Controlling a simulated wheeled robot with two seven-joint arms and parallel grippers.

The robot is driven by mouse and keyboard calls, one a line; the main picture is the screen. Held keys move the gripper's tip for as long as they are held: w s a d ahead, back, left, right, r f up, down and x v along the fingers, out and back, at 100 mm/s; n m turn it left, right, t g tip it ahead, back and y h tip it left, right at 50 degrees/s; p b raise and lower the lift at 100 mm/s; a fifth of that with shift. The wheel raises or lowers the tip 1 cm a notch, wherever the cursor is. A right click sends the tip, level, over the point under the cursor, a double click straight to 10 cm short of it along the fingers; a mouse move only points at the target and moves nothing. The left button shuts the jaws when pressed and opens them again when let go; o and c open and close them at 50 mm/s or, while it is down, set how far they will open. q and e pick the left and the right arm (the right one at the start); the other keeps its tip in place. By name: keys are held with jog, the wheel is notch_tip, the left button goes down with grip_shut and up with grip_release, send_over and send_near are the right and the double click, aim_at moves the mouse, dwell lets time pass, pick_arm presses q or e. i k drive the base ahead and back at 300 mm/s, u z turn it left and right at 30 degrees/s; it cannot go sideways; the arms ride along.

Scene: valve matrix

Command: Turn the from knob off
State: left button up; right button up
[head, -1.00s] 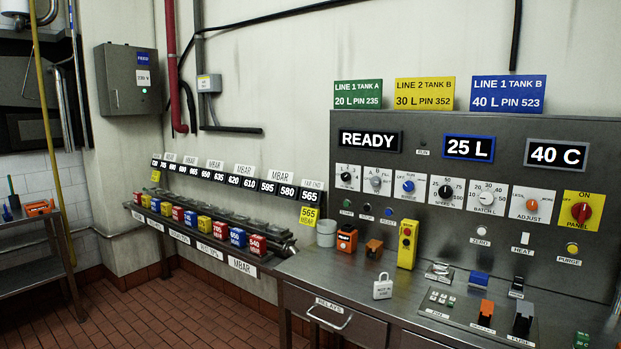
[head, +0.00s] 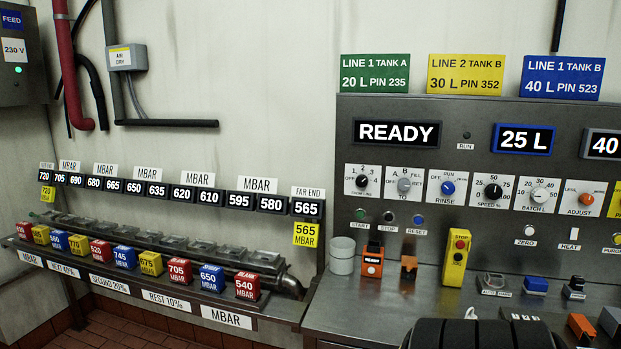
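A row of knobs runs along the grey control panel (head: 460,240) in the head view. The leftmost is a black knob (head: 362,181) on a white plate. Neither gripper can be made out, and nothing touches the knobs. A black ribbed shape shows at the bottom edge, perhaps part of my arm.
Left along the wall is a valve rack (head: 150,250) with coloured blocks. A grey cup (head: 342,256), an orange device (head: 372,262) and a yellow stop box (head: 456,258) stand on the counter (head: 345,312) below the knobs. Space before the knob faces is clear.

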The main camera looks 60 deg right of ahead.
aim_at(362, 181)
jog(key=z, duration=0.55)
jog(key=i, duration=1.3)
jog(key=z, duration=1.1)
